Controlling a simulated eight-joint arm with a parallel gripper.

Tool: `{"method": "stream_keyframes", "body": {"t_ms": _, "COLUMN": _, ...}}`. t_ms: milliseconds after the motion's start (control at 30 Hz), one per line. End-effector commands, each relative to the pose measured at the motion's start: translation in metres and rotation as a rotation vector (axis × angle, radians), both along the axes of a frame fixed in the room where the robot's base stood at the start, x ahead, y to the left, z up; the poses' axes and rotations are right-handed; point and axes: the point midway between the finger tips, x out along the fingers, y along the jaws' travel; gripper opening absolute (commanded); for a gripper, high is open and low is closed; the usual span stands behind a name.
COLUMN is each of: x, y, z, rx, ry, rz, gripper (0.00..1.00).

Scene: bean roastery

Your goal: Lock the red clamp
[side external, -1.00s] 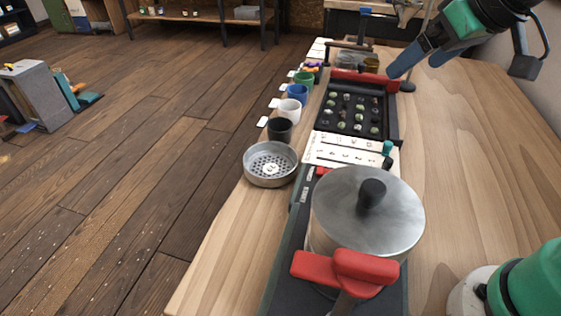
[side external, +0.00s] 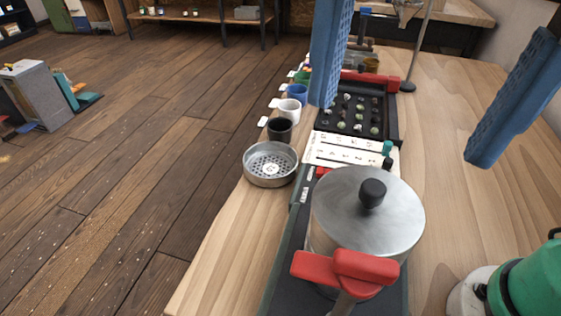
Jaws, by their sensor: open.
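The red clamp (side external: 345,268) is at the front of the lidded metal pot, near the bottom of the side external view. Its red handle parts lie roughly level across a metal stem. The metal pot (side external: 345,215) has a black knob (side external: 372,193) on its lid and stands on a dark base (side external: 285,285). My gripper (side external: 398,130) hangs in the upper right with two blue fingers spread wide and nothing between them. It is apart from the clamp, and its wrist is out of frame.
A perforated metal dish (side external: 270,163) stands left of the pot. Small cups, including a black one (side external: 280,129) and a white one (side external: 290,110), line the table's left edge. A dark bean tray (side external: 385,100) lies behind a white card (side external: 340,149). The right tabletop (side external: 445,185) is mostly clear.

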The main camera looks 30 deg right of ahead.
Motion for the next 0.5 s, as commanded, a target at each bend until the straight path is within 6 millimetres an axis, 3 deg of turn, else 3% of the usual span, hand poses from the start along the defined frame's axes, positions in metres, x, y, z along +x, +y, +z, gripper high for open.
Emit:
{"method": "stream_keyframes", "body": {"t_ms": 100, "x": -0.026, "y": 0.014, "z": 0.001, "rx": -0.059, "ry": 0.032, "rz": 0.263, "gripper": 0.92}}
{"method": "stream_keyframes", "body": {"t_ms": 300, "x": -0.023, "y": 0.012, "z": -0.034, "rx": -0.056, "ry": 0.031, "rz": 0.244, "gripper": 0.92}}
{"method": "stream_keyframes", "body": {"t_ms": 500, "x": -0.023, "y": 0.012, "z": -0.052, "rx": -0.055, "ry": 0.030, "rz": 0.241, "gripper": 0.92}}
